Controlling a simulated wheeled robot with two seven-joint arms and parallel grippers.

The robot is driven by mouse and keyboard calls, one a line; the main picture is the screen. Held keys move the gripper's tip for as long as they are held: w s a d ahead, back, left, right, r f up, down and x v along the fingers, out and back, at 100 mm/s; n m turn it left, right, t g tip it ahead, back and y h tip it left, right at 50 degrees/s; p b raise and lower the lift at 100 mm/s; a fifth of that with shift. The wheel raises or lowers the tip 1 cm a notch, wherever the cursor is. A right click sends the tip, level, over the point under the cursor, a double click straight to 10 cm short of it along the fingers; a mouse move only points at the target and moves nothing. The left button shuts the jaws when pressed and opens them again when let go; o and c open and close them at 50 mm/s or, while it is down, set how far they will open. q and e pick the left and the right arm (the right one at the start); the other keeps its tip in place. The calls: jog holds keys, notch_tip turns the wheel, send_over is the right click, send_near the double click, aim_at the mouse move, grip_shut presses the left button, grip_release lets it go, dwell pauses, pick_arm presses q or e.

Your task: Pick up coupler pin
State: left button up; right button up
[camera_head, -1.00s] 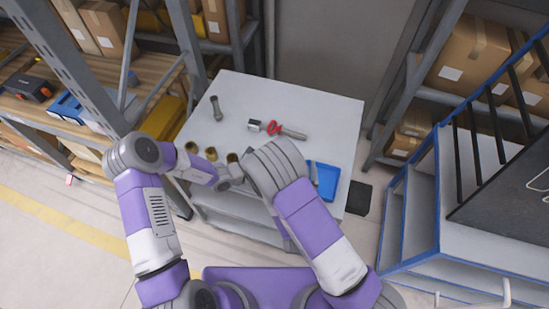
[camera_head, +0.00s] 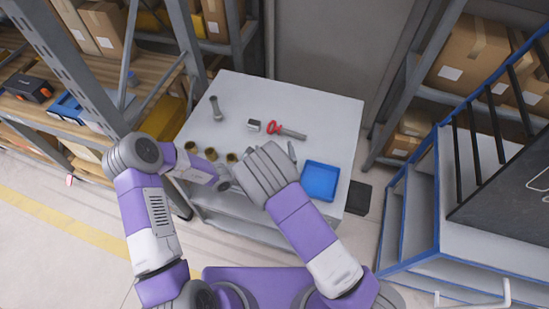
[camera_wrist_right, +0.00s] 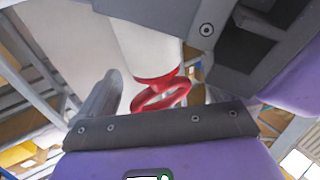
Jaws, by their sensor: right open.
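The coupler pin (camera_head: 289,132), a grey shaft with a red looped handle at its left end, lies on the white table. In the right wrist view the pin (camera_wrist_right: 147,45) shows large and close, its pale shaft at the top and its red loop below. My right gripper (camera_wrist_right: 155,88) is open, with the pin in view ahead of its jaws; I cannot tell whether they touch. In the head view my right wrist mostly hides this gripper. My left gripper (camera_head: 224,185) is near the table's front edge; its jaws are too small to read.
A small grey block (camera_head: 254,125) lies left of the pin. A grey bolt-like part (camera_head: 216,108) lies further left. Several brass-coloured cups (camera_head: 211,154) stand near the left arm. A blue tray (camera_head: 320,182) sits at the front right. The table's back right is clear.

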jog(key=shift+w, duration=0.7)
jog(key=c, duration=1.2)
jog(key=shift+r, duration=0.1)
notch_tip(320, 180, up, 10)
pick_arm(q)
jog(key=o, duration=1.2)
jog(key=shift+c, duration=0.2)
